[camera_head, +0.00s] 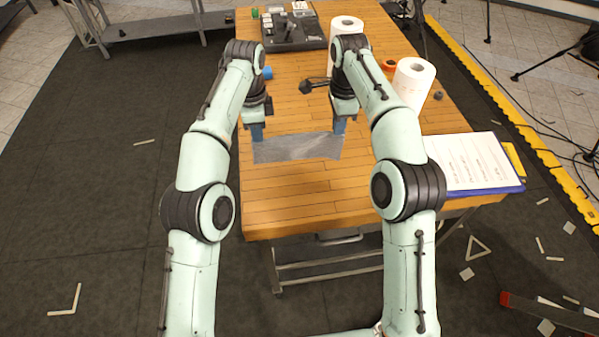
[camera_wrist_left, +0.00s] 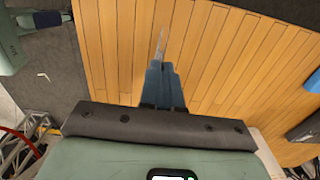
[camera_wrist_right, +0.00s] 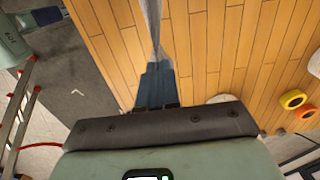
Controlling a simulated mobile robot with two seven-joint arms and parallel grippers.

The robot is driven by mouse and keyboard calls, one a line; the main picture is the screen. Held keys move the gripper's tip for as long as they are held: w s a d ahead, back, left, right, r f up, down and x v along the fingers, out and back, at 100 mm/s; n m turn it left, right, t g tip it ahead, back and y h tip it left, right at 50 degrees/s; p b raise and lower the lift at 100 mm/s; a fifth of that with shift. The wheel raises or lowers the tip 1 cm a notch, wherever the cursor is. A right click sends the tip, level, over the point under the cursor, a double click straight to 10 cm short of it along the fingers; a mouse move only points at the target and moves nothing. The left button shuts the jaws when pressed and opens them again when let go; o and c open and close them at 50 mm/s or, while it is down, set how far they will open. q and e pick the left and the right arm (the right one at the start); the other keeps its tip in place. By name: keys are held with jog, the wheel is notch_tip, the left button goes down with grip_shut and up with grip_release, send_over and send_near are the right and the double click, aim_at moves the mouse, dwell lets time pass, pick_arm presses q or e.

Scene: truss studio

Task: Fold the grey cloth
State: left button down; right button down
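The grey cloth (camera_head: 298,149) is a wide, short strip stretched between my two grippers above the wooden table. My left gripper (camera_head: 257,138) is shut on its left end and my right gripper (camera_head: 340,128) on its right end. In the left wrist view the closed blue fingers (camera_wrist_left: 162,76) have a thin edge of the cloth (camera_wrist_left: 160,45) running out beyond them. In the right wrist view the closed fingers (camera_wrist_right: 156,74) hold the cloth (camera_wrist_right: 153,28), seen nearly edge-on. How far its lower edge is from the table I cannot tell.
The wooden table (camera_head: 310,205) is clear in front of the cloth. A clipboard with paper (camera_head: 470,163) lies at the right edge. Paper rolls (camera_head: 413,83) and an orange tape roll (camera_head: 389,65) stand behind the right arm.

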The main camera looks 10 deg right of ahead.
pick_arm(q)
jog(key=shift+s+r, duration=0.1)
jog(key=shift+r, duration=0.4)
pick_arm(e)
jog(key=shift+s+r, duration=0.1)
jog(key=shift+r, duration=0.35)
